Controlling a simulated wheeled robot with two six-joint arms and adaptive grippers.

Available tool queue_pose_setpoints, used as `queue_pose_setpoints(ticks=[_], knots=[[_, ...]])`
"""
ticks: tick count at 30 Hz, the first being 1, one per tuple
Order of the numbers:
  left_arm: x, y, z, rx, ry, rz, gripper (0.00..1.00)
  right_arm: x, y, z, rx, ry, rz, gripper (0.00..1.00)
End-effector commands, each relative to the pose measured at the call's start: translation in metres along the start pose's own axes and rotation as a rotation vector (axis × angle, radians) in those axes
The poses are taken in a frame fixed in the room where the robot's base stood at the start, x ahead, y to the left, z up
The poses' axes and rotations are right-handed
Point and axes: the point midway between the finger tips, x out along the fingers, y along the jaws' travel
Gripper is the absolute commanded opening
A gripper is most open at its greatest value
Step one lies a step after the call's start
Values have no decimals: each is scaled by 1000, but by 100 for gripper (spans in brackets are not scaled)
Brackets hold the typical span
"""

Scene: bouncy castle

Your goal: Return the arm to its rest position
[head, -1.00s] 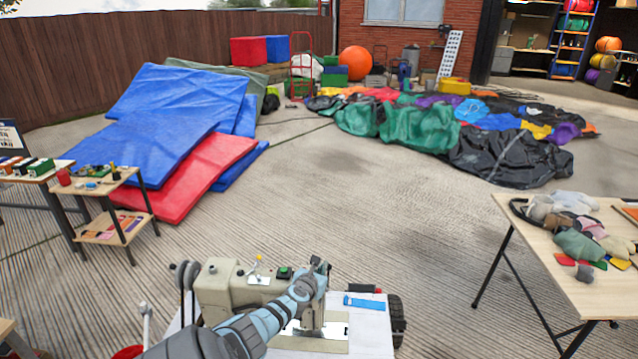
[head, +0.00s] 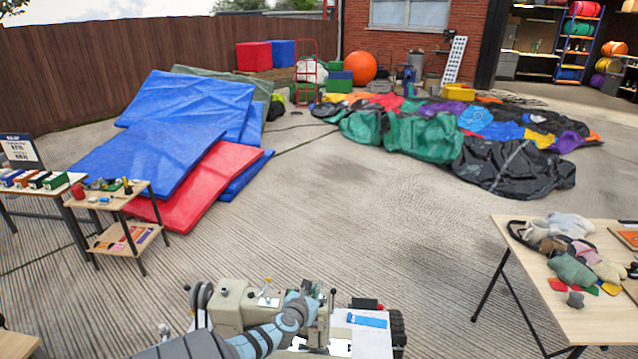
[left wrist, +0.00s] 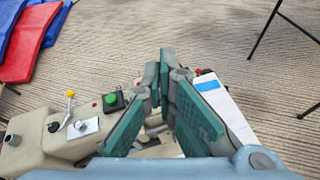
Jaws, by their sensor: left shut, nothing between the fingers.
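My left arm comes in from the bottom of the head view, and its gripper (head: 318,292) hangs over the right part of a beige sewing machine (head: 228,302). In the left wrist view the teal fingers of the gripper (left wrist: 168,68) are close together with nothing held. The machine's body (left wrist: 35,140) lies to the left of and below the fingers there, with a green button (left wrist: 113,100) and a yellow-tipped switch (left wrist: 70,94). I cannot tell whether the fingers touch the machine. My right gripper is not in view.
A white worktop with a blue strip (head: 367,320) carries the machine. A table with gloves and cloth pieces (head: 540,280) stands at right, small tables (head: 112,200) at left. Blue and red mats (head: 205,185) and a crumpled inflatable (head: 430,138) lie beyond. The concrete between is clear.

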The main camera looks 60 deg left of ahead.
Motion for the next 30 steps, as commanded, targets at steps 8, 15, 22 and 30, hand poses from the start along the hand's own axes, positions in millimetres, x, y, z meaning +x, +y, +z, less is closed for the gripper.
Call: queue_pose_setpoints(ticks=[8,15,22,30], knots=[[-6,1,5,0,1,-1,0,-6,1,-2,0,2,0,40],[-6,1,4,0,0,-1,0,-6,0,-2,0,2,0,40],[-6,1,4,-1,0,-1,0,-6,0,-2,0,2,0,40],[-20,8,-83,-955,184,124,0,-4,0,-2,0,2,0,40]])
